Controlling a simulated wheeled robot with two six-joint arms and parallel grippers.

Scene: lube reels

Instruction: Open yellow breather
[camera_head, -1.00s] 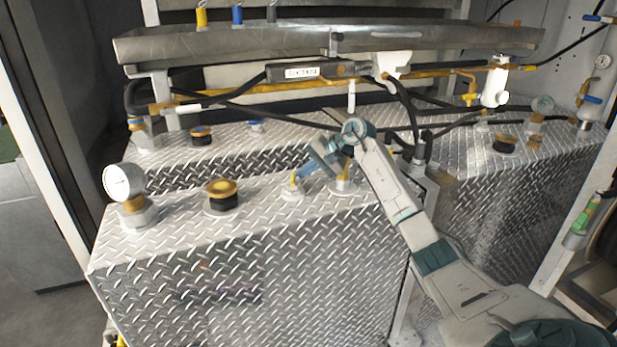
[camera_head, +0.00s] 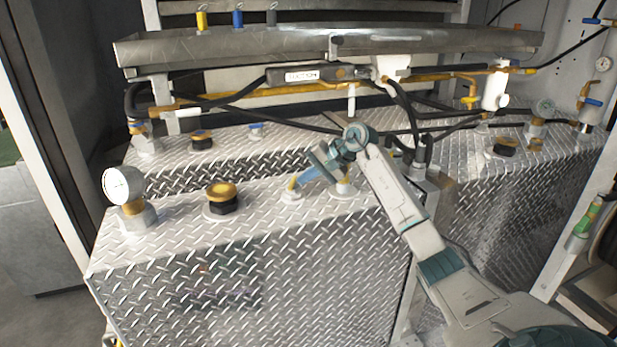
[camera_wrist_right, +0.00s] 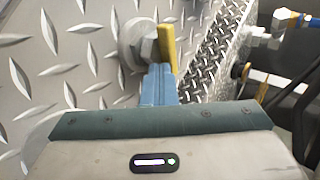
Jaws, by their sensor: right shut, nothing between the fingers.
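A small yellow lever (camera_head: 292,184) stands on a pale round fitting on top of the near diamond-plate tank (camera_head: 160,258). My right gripper (camera_head: 303,180) is just right of it, with its blue fingers shut and empty. In the right wrist view the yellow lever (camera_wrist_right: 167,48) stands upright beside a grey hex fitting (camera_wrist_right: 137,40). The blue fingertips (camera_wrist_right: 158,72) reach up to the lever's lower end, touching it or very close; I cannot tell which. The fingers hide the lever's base. My left gripper is out of view.
A yellow-topped black cap (camera_head: 221,195) and a white gauge (camera_head: 122,186) stand further left on the tank. Another fitting (camera_head: 344,188) is under my right wrist. Black hoses and a metal trough (camera_head: 250,45) run behind. The tank top between cap and lever is clear.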

